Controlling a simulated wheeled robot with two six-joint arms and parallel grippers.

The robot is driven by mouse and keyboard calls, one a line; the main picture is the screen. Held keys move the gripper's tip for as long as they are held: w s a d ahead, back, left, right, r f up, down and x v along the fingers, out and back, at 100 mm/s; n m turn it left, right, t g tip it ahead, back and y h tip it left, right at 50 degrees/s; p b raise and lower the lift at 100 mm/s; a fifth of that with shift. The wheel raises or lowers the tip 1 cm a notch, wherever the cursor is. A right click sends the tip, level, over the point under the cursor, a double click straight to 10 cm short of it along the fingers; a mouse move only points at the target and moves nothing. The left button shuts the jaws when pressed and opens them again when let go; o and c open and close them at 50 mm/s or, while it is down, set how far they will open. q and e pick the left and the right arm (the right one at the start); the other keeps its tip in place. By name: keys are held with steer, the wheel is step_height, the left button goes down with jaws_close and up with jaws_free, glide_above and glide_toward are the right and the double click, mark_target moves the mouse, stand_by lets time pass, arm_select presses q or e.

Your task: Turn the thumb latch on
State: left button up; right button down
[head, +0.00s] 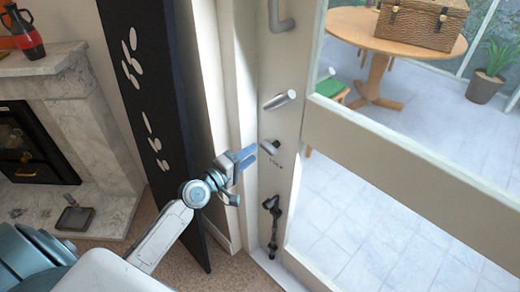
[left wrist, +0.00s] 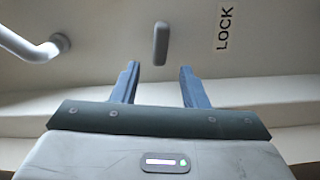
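The thumb latch (head: 270,147) is a small grey knob on the cream door frame, below a lever handle. In the left wrist view the latch (left wrist: 161,43) is a grey upright bar, top centre. A "LOCK" label (left wrist: 224,27) is to its right in that view. My left gripper (head: 247,158) is just left of the latch in the head view. In the left wrist view its two blue fingers (left wrist: 157,78) are spread and empty. The latch shows beyond the gap between the fingertips, and I see no contact. My right gripper is out of view.
The silver lever handle (head: 279,100) sits just above the latch. A dark bolt (head: 271,222) is lower on the door. A black panel with white ovals (head: 155,125) stands left of the frame. Behind the glass are a round table (head: 350,22) and a plant (head: 492,70).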

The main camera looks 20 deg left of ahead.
arm_select(q)
steer(key=shift+v, duration=2)
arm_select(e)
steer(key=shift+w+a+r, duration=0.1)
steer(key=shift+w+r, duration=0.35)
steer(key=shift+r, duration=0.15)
arm_select(q)
steer(key=shift+f, duration=0.1)
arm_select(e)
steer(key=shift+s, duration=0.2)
